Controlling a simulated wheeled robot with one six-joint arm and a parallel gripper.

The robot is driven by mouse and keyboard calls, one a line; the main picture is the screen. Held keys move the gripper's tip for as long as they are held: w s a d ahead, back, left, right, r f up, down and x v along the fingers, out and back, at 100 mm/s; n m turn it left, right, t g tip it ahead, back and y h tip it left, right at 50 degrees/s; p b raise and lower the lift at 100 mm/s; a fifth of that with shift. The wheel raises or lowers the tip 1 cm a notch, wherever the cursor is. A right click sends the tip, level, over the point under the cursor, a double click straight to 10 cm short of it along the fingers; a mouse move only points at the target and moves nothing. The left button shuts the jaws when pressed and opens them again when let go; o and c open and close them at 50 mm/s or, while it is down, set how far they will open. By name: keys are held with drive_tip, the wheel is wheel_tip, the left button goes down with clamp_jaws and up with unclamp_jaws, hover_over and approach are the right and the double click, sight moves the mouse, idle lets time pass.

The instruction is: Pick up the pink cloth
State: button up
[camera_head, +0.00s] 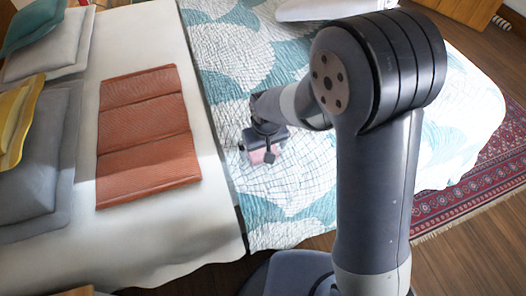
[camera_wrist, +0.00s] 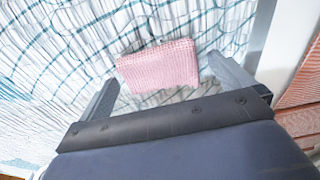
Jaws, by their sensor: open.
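The pink cloth (camera_wrist: 160,66) is a small folded rectangle with a waffle-like texture. It lies on the teal and white quilt (camera_wrist: 60,60) and shows whole in the wrist view. In the head view only part of the cloth (camera_head: 259,156) shows beneath my gripper (camera_head: 258,158). In the wrist view my gripper (camera_wrist: 165,85) is open, with one finger on each side of the cloth. The cloth's near part reaches between the fingers, and its far edge lies beyond the fingertips. I cannot tell whether the fingers touch it.
A rust-brown folded blanket (camera_head: 148,138) lies on the white sheet left of the quilt. Grey pillows (camera_head: 45,145) and a yellow cushion (camera_head: 18,120) are at the far left. A red patterned rug (camera_head: 470,185) lies on the wooden floor to the right.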

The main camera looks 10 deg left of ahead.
drive_tip(key=shift+f, duration=0.1)
drive_tip(key=c, duration=1)
wheel_tip(320, 180, up, 10)
drive_tip(key=p, duration=0.1)
